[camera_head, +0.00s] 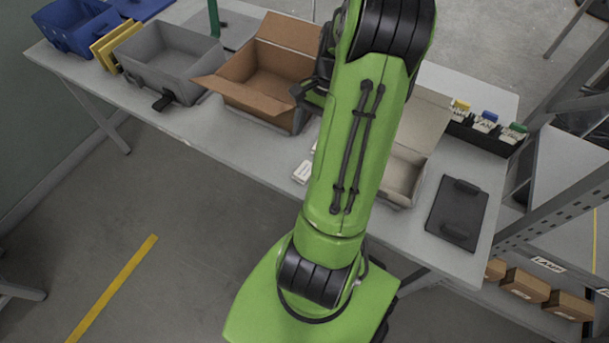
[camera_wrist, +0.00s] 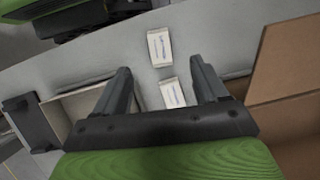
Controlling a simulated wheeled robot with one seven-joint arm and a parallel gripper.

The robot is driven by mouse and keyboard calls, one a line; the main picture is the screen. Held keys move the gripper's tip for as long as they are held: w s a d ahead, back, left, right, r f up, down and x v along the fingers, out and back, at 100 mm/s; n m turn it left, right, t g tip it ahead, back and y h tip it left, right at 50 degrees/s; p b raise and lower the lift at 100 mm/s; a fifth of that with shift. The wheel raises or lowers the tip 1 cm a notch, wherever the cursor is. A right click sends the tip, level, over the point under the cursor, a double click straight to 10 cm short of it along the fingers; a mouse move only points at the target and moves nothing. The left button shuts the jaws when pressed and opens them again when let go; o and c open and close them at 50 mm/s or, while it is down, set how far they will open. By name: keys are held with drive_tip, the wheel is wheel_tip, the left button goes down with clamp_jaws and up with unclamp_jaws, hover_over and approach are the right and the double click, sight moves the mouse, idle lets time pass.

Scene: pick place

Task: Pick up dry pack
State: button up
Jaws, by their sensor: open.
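Two small white packs with blue print lie flat on the grey table. In the wrist view one pack (camera_wrist: 172,93) is nearer, between the lines of the fingers. The other pack (camera_wrist: 159,47) lies beyond the fingertips. The print is too small to read, so I cannot tell which is the dry pack. In the head view one white pack (camera_head: 302,172) shows near the table's front edge, and the other is mostly hidden by my arm. My gripper (camera_wrist: 161,72) is open above the packs, with nothing between its fingers. In the head view my arm largely hides it.
An open cardboard box (camera_head: 237,93) stands left of the packs, and an open beige box (camera_head: 399,187) to the right. Further left are a grey bin (camera_head: 153,78) and a blue bin (camera_head: 66,37).

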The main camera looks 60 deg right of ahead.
sight(303, 173)
drive_tip(key=b+x, duration=0.2)
drive_tip(key=x, duration=0.3)
drive_tip(key=b+x, duration=0.2)
drive_tip(key=x, duration=0.4)
drive_tip(key=shift+s+d+f+b, duration=0.15)
drive_tip(key=shift+d+b, duration=0.05)
drive_tip(key=shift+b, duration=0.1)
drive_tip(key=c, duration=1.1)
